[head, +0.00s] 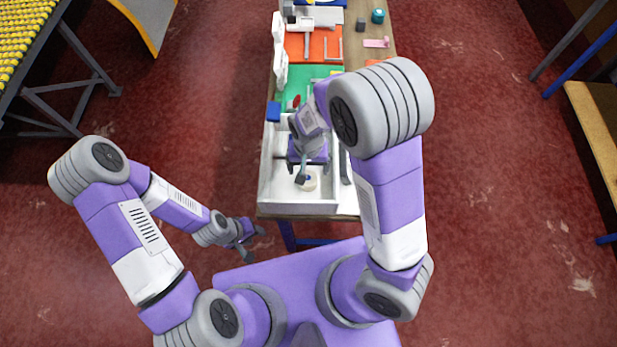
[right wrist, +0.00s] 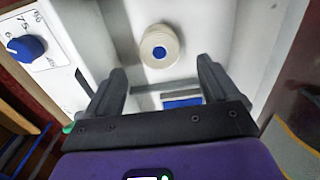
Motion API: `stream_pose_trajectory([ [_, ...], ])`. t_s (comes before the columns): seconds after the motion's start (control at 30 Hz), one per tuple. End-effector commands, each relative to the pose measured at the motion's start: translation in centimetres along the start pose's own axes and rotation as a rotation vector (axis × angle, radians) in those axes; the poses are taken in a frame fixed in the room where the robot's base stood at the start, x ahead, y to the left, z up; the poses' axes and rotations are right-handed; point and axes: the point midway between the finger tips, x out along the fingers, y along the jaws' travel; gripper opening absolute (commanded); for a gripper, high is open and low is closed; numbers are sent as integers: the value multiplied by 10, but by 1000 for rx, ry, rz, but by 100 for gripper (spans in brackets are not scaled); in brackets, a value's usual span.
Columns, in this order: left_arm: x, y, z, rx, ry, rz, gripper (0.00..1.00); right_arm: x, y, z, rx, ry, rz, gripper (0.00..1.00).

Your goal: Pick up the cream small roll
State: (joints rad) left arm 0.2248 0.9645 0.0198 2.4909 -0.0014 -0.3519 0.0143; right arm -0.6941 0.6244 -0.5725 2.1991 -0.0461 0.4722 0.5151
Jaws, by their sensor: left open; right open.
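The cream small roll (head: 311,184) is a pale ring with a blue centre, inside the white bin (head: 266,183) near its front end. It also shows in the right wrist view (right wrist: 147,46), lying flat, just beyond the fingertips. My right gripper (head: 301,176) is inside the bin, open and empty, close beside the roll. In the right wrist view its fingers (right wrist: 160,76) stand apart, with the roll between their lines but ahead of the tips. My left gripper (head: 252,238) is open and empty, low in front of the bench and left of the bin.
Bin walls stand close around my right gripper. A white panel with a blue knob (right wrist: 25,48) is beside the bin. Behind lie a green mat (head: 291,83), an orange mat (head: 320,46) and a pink tool (head: 376,43). Open red floor lies left of the bench.

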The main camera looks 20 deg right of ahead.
Motion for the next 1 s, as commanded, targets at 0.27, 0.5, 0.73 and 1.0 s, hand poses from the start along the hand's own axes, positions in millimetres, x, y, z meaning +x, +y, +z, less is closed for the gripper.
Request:
stream_pose_trajectory([
  [0.27,8,-3,0,0,0,0,43,37,1,6,5,-4,3,88],
  [0.5,13,-5,-1,0,0,0,43,64,1,7,6,0,0,88],
  [0.73,12,-5,-1,0,0,0,43,65,0,7,6,1,-1,88],
  [1.0,12,-5,-1,0,1,0,43,64,0,7,7,1,-1,50],
])
